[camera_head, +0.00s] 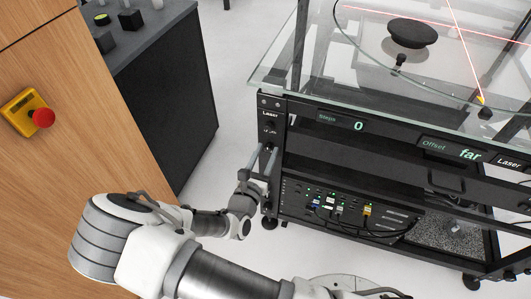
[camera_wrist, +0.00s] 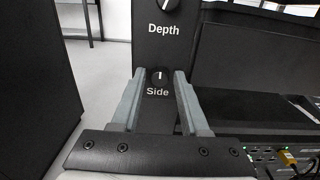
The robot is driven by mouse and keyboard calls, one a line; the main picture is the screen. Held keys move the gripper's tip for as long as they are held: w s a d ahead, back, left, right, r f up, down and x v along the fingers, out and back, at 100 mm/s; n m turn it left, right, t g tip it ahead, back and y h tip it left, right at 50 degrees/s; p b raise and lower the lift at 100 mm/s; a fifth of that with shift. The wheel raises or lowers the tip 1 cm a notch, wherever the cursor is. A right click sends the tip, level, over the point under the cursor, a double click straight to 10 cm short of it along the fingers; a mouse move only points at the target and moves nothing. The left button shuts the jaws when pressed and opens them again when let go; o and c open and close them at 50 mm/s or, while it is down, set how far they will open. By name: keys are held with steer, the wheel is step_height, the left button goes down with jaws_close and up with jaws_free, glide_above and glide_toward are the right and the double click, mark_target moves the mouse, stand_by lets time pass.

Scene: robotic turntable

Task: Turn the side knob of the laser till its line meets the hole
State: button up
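The side knob (camera_wrist: 158,76) is a small round black knob with a white mark, above the word "Side" on a black post (camera_head: 272,115). In the wrist view it sits between the two grey fingertips of my gripper (camera_wrist: 160,73). A gap shows on each side of it, so the gripper is open around or just in front of it; the depth is unclear. In the head view my gripper (camera_head: 262,162) is at the post's lower part. Red laser lines (camera_head: 462,48) cross over the glass top. I cannot make out the hole. The offset display (camera_head: 470,154) reads "far".
The depth knob (camera_wrist: 166,4) is above the side knob on the same post. The steps display (camera_head: 359,126) reads 0.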

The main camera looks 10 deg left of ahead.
jaws_close()
steer(key=shift+r+p, duration=0.1)
steer(key=shift+p, duration=0.2)
steer(key=n+p, duration=0.2)
steer(key=p, duration=0.1)
steer(key=shift+r+n, duration=0.15)
steer(key=shift+n, duration=0.25)
steer(key=n+p, duration=0.3)
steer(key=n, duration=0.3)
steer(key=n+p, duration=0.1)
steer(key=n, duration=0.1)
steer(key=n+p, duration=0.1)
steer(key=n, duration=0.1)
steer(key=shift+a+f+n, duration=0.1)
steer(key=shift+f+n, duration=0.15)
steer(key=shift+n, duration=0.15)
steer(key=n+p, duration=0.1)
steer(key=n, duration=0.4)
steer(key=shift+f+n, duration=0.15)
steer(key=shift+n, duration=0.55)
